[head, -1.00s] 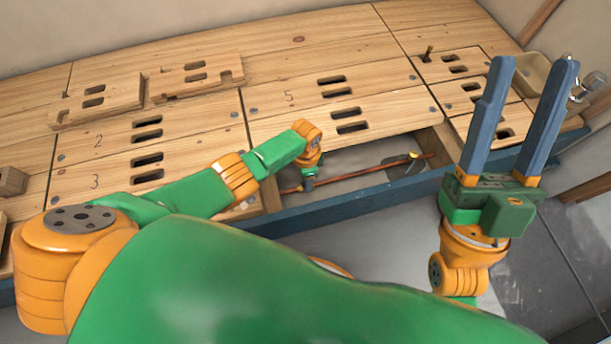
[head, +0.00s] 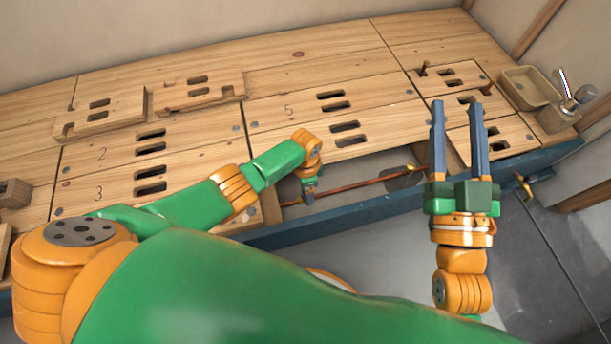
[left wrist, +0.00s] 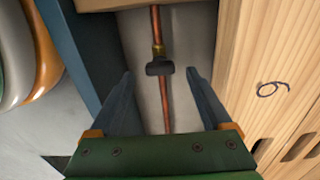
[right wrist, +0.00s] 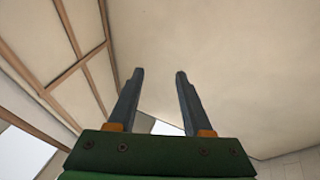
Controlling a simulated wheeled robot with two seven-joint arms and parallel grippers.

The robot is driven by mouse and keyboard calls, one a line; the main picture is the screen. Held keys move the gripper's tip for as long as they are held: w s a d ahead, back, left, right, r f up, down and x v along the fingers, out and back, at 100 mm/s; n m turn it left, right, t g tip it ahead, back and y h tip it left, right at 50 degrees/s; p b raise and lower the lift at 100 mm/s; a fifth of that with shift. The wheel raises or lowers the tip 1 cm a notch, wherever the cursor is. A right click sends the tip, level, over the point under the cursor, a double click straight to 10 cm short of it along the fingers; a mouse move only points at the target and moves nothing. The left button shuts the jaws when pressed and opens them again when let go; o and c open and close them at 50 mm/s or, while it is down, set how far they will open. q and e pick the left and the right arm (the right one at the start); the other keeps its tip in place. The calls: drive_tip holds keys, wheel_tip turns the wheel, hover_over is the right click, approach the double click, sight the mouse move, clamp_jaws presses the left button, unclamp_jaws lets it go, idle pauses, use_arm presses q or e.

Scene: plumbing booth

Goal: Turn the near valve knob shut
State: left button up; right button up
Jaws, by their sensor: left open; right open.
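The dark valve knob (left wrist: 159,68) sits on a copper pipe (left wrist: 167,112) in the left wrist view, with a brass fitting (left wrist: 158,50) beside it. My left gripper (left wrist: 160,73) is open, a finger on each side of the knob, with gaps showing on both sides. I cannot tell its height over the knob. In the head view my left gripper (head: 309,197) points down into the open floor bay, where the copper pipe (head: 362,184) runs; the knob is hidden there.
Wooden slotted boards (head: 330,110) surround the bay. A blue beam (head: 350,212) runs along its front edge. A wooden tray (head: 530,88) and a metal-handled fitting (head: 565,100) stand at the right. In the left wrist view the beam (left wrist: 75,45) is close to the left finger.

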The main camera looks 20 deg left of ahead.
use_arm(q)
drive_tip(key=shift+r+p, duration=0.6)
drive_tip(key=shift+r, duration=0.3)
drive_tip(key=shift+r+p, duration=0.4)
drive_tip(key=shift+r, duration=0.1)
use_arm(e)
wheel_tip(320, 180, down, 13)
drive_tip(key=d+g+h, duration=0.2)
drive_tip(key=g+h, duration=0.1)
drive_tip(key=g, duration=0.5)
use_arm(q)
drive_tip(key=shift+r+p, duration=0.6)
drive_tip(key=shift+r, duration=0.1)
drive_tip(key=shift+r+p, duration=0.35)
drive_tip(key=shift+r, duration=0.05)
use_arm(e)
drive_tip(key=s+d+f+m+g+h, duration=0.1)
drive_tip(key=s+d+f+g+h, duration=0.1)
drive_tip(key=s+f+g, duration=0.6)
drive_tip(key=s+d+f, duration=0.1)
drive_tip(key=s+f, duration=0.1)
drive_tip(key=s, duration=0.2)
drive_tip(key=shift+d, duration=0.25)
drive_tip(key=shift+s, duration=0.1)
